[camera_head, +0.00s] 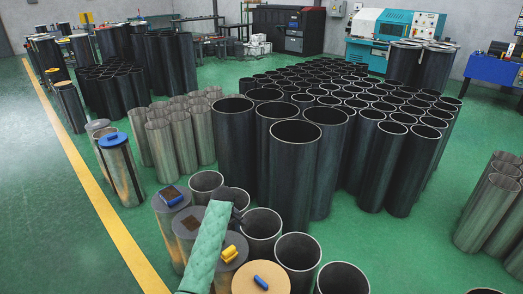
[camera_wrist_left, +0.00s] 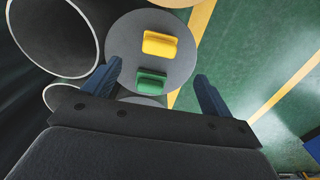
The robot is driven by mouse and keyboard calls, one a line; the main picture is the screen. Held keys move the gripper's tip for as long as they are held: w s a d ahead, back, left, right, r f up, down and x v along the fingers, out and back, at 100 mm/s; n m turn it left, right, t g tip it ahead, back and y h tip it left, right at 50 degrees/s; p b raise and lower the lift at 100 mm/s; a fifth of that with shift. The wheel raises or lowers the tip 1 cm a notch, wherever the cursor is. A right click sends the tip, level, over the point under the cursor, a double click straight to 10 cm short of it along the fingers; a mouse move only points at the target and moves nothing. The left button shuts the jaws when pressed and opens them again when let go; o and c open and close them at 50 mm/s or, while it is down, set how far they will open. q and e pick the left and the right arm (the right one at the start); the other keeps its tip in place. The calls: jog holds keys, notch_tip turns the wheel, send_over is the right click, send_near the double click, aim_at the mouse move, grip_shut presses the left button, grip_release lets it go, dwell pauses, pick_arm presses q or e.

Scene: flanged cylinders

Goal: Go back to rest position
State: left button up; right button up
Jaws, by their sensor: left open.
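My left arm (camera_head: 207,248), in a green padded sleeve, rises from the bottom of the head view over a group of capped cylinders. Its dark end (camera_head: 238,208) is small there and the fingers cannot be made out. In the left wrist view my left gripper (camera_wrist_left: 158,84) is open, its two blue fingers wide apart with nothing held. Beyond the fingers is a round grey cylinder top (camera_wrist_left: 125,35) with a yellow block (camera_wrist_left: 162,44) and a green block (camera_wrist_left: 151,80) on it. My right gripper cannot be seen.
Open cylinders (camera_head: 262,224) stand close beside my left arm. Tall dark cylinders (camera_head: 294,150) crowd the middle, and metallic cylinders (camera_head: 490,210) stand at the right. A yellow floor line (camera_head: 95,205) runs along the left. Green floor (camera_head: 405,255) is clear at the lower right.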

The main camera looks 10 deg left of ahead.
pick_arm(q)
jog(key=s+f+m+t, duration=0.1)
jog(key=s+f+m, duration=0.15)
jog(key=s, duration=0.95)
jog(key=s+f+m+t, duration=0.1)
jog(key=s+m, duration=0.3)
jog(key=s, duration=0.8)
jog(key=s+d+r+m+t, duration=0.1)
jog(key=s+r+m, duration=0.3)
jog(key=s, duration=0.7)
jog(key=s+d+r+m+t, duration=0.15)
jog(key=s+r, duration=0.45)
jog(key=s, duration=0.6)
notch_tip(320, 180, down, 27)
jog(key=w+g+b, duration=0.2)
jog(key=s+f, duration=0.4)
jog(key=f, duration=0.8)
jog(key=s+f+b, duration=0.1)
jog(key=s+f, duration=0.3)
jog(key=f, duration=0.8)
jog(key=shift+d+f+m+g, duration=0.3)
jog(key=shift+d+g, duration=0.05)
jog(key=shift+d, duration=0.1)
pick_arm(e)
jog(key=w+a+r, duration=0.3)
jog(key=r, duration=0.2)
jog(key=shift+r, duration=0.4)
